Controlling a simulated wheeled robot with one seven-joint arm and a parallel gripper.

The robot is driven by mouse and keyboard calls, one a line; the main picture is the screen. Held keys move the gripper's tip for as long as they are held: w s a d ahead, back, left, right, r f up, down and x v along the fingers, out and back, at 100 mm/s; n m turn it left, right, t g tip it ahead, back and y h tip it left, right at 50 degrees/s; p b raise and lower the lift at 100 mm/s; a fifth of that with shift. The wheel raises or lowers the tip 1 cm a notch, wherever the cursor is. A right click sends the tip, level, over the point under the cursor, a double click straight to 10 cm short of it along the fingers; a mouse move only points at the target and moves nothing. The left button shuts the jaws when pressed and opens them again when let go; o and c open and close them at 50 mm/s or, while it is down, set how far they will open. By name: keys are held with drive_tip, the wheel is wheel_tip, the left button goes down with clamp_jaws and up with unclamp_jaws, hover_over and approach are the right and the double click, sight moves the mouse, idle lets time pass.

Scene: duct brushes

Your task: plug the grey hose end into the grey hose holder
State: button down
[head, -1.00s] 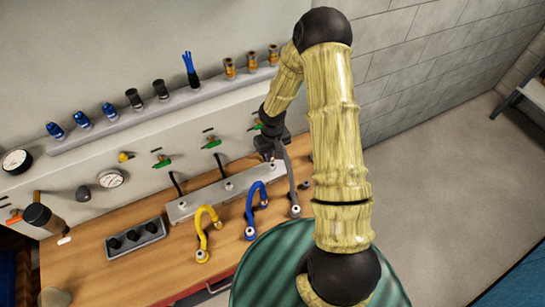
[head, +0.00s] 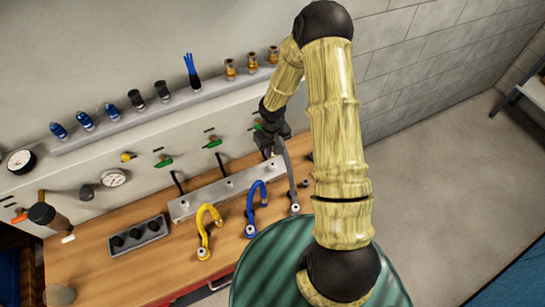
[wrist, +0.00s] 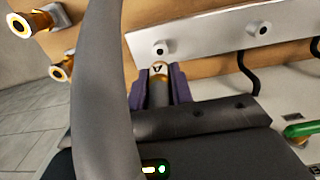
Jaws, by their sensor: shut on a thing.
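The grey hose (head: 290,170) rises from its base near the right end of the bench and arches up to my gripper (head: 270,142). In the wrist view the hose (wrist: 103,90) crosses the left foreground. My gripper (wrist: 158,85) is shut on the grey hose end (wrist: 158,92), whose light metal tip points at the metal holder rail (wrist: 205,42). A round socket (wrist: 160,48) on the rail sits just ahead of the tip, nearly in line. The tip looks apart from it, but the exact gap is unclear. In the head view my gripper partly hides the rail's right end.
A blue hose (head: 255,200) and a yellow hose (head: 205,222) arch up left of the grey one. Another rail socket (wrist: 262,30) and a black bent tube (wrist: 247,75) lie to the right in the wrist view. Brass-ringed fittings (wrist: 60,68) stand at left.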

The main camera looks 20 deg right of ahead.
sight(273, 156)
drive_tip(key=shift+m, duration=0.8)
drive_tip(key=f+b, duration=0.2)
drive_tip(key=f, duration=0.2)
drive_tip(key=shift+s+f+b, duration=0.25)
drive_tip(key=shift+s+b, duration=0.15)
drive_tip(key=shift+f+m, duration=0.3)
drive_tip(key=shift+f, duration=0.05)
drive_tip(key=shift+r, duration=0.1)
